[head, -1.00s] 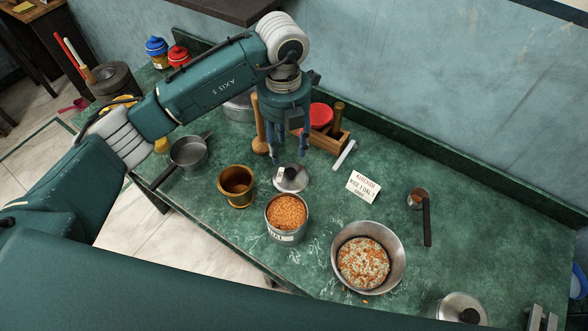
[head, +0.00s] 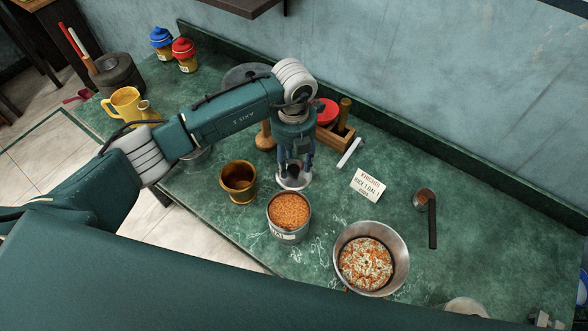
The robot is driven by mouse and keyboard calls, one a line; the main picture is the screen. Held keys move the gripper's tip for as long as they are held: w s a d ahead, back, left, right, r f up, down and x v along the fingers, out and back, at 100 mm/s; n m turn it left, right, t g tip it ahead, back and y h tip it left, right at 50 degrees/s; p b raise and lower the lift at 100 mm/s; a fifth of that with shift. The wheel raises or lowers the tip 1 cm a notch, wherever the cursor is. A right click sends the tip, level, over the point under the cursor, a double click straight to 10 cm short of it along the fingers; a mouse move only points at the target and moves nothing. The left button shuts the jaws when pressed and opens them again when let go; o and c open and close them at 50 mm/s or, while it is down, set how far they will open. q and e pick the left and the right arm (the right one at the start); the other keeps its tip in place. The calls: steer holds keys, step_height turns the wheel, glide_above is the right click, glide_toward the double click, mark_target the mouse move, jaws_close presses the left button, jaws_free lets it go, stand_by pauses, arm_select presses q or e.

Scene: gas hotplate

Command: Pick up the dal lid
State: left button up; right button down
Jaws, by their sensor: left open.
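The dal lid (head: 294,184) is a small round metal lid with a dark knob. It lies on the green counter just behind the dal canister (head: 289,235), which is open and full of orange lentils. My left gripper (head: 294,168) points down directly over the lid. Its fingers are apart, one on each side of the knob, low and close to the lid. The gripper partly hides the lid, and I cannot tell whether the fingers touch it. My right gripper is not in view.
A brass pot (head: 238,182) stands left of the canister, and a steel bowl of mixed grain (head: 370,258) stands to its right. A wooden caddy (head: 336,136), a white card (head: 367,185) and a small ladle (head: 428,210) are nearby. The counter at right is mostly clear.

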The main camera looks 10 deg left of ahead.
mark_target(296, 179)
arm_select(q)
step_height(296, 179, down, 2)
steer(key=shift+f, duration=0.25)
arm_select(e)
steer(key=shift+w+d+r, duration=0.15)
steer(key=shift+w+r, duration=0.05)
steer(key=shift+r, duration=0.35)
arm_select(q)
steer(key=c, duration=1.2)
steer(key=shift+o, duration=0.2)
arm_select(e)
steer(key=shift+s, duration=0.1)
